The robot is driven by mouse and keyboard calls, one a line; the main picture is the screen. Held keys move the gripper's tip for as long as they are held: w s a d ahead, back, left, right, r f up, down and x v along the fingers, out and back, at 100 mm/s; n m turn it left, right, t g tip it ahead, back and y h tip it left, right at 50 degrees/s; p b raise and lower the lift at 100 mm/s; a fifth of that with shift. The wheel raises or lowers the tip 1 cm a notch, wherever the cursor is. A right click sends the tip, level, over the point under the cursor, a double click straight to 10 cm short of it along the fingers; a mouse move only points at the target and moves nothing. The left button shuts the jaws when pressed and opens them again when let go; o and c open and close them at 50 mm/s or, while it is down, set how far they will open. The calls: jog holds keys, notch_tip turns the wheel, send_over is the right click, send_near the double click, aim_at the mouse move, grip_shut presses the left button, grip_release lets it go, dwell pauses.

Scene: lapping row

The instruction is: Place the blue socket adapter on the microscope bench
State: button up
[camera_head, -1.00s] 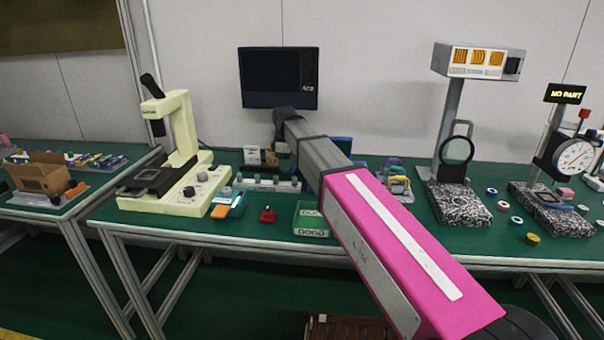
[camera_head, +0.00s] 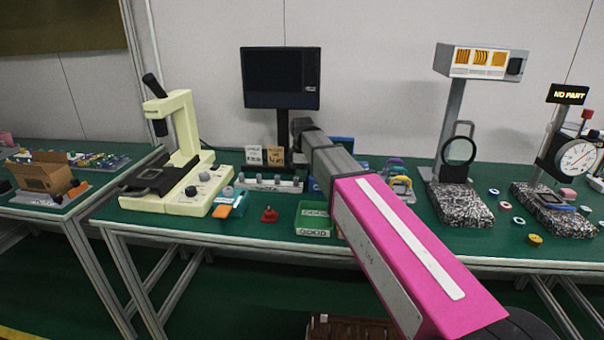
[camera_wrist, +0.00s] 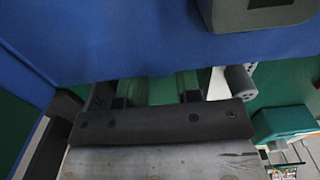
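The microscope bench (camera_head: 180,228) is the long green-topped table, with a cream microscope (camera_head: 185,135) standing at its left end. I cannot pick out the blue socket adapter for certain in either view. My gripper is hidden behind my pink and grey arm in the head view. In the wrist view my gripper (camera_wrist: 155,100) shows only partly, below a large blue surface (camera_wrist: 130,35). Green shows between its dark parts. I cannot tell whether the fingers are apart or hold anything.
A monitor (camera_head: 281,78), a green bin (camera_head: 312,220) and a small red part (camera_head: 269,215) are on the bench. A magnifier (camera_head: 459,151) and a dial gauge (camera_head: 578,158) stand to the right. Another table (camera_head: 120,160) with a cardboard box (camera_head: 45,175) is at the left.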

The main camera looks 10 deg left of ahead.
jog(key=o, duration=0.4)
jog(key=shift+o, duration=0.2)
jog(key=shift+r, duration=0.1)
notch_tip(320, 180, up, 12)
dwell(0.4)
